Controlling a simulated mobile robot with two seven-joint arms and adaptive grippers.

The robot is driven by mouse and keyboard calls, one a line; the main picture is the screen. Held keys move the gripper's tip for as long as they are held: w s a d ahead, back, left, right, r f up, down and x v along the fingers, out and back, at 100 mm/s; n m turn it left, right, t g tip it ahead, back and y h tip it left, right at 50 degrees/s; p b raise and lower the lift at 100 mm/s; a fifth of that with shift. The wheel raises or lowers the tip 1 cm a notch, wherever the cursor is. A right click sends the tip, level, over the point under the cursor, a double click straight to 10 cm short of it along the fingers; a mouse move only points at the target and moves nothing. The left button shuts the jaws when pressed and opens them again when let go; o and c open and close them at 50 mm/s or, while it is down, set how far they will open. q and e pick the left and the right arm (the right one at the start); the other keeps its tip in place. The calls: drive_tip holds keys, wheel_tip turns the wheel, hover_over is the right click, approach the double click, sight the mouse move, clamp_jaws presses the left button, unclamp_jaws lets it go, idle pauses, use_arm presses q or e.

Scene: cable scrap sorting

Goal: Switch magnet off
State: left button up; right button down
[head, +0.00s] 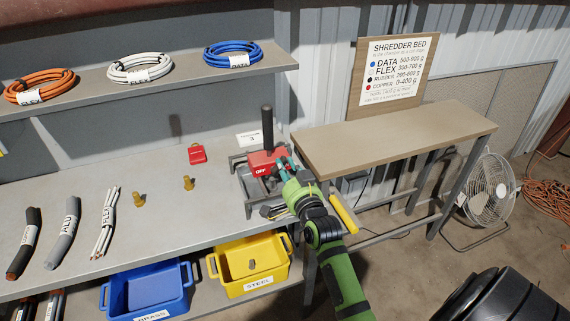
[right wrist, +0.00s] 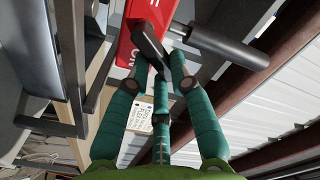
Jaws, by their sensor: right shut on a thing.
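The magnet is a red block (head: 262,160) with a tall black handle (head: 267,125), standing in a grey metal frame on the bench. Its front shows the word OFF. In the right wrist view the red block (right wrist: 137,22) is at the top with ON lettering, and its dark grey handle (right wrist: 232,49) points right. My right gripper (head: 284,167) is at the block's right side. In the right wrist view its fingertips (right wrist: 162,68) are shut on a short black lever (right wrist: 149,45) on the block. My left gripper is not in view.
A small red padlock-shaped tag (head: 197,154) and two brass pieces (head: 188,183) stand on the bench. Blue (head: 186,292) and yellow (head: 219,281) bins sit below. A wooden-topped table (head: 400,140) with a sign is to the right. Cable coils lie on the shelf above.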

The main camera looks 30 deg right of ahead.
drive_tip(key=shift+d+f+m, duration=0.1)
drive_tip(key=shift+m, duration=0.3)
drive_tip(key=c, duration=1.1)
unclamp_jaws()
drive_tip(key=v, duration=1.2)
drive_tip(key=shift+f, duration=0.15)
